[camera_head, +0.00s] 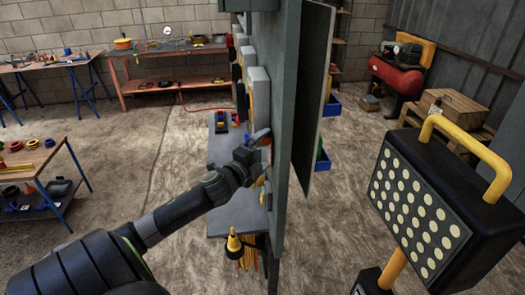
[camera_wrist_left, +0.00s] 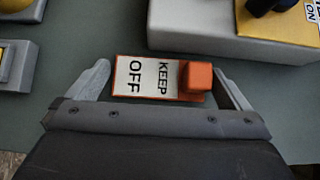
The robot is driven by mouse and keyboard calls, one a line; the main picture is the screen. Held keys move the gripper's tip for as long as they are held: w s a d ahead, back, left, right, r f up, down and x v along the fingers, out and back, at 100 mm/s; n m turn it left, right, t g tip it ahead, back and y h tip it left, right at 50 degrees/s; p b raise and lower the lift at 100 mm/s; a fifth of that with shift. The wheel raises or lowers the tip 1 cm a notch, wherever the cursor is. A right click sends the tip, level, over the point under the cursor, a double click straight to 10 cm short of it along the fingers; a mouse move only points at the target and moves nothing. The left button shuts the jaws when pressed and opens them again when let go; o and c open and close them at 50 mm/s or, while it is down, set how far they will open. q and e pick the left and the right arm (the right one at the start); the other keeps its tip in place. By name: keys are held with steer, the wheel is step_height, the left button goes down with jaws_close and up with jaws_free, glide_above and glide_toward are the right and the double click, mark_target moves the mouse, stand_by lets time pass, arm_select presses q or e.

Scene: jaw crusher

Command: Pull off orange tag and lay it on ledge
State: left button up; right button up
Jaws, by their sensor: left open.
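The orange tag (camera_wrist_left: 131,75) with a white face reading KEEP OFF is on a grey-green panel (camera_wrist_left: 95,30) in the left wrist view. An orange block (camera_wrist_left: 197,77) sits at its right end. My left gripper (camera_wrist_left: 165,85) is open, with one finger on each side of the tag and small gaps showing. In the head view my left gripper (camera_head: 258,141) is at the left face of the upright panel (camera_head: 285,90), and the tag is mostly hidden there. A grey ledge (camera_head: 222,152) sticks out left of the panel. My right gripper is not in view.
Grey boxes with yellow faces (camera_head: 259,88) stand out from the panel above my gripper. Small red and blue items (camera_head: 221,122) lie on the ledge's far part. A yellow-handled lamp (camera_head: 425,205) stands at the right.

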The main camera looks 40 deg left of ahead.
arm_select(q)
steer(key=c, duration=0.6)
steer(key=shift+s+a, duration=0.1)
steer(key=shift+s+a+b, duration=0.5)
steer(key=shift+s+a, duration=0.25)
steer(key=shift+s, duration=0.25)
steer(key=shift+s+a+b, duration=0.45)
steer(key=shift+s+a, duration=0.3)
steer(key=shift+s, duration=0.2)
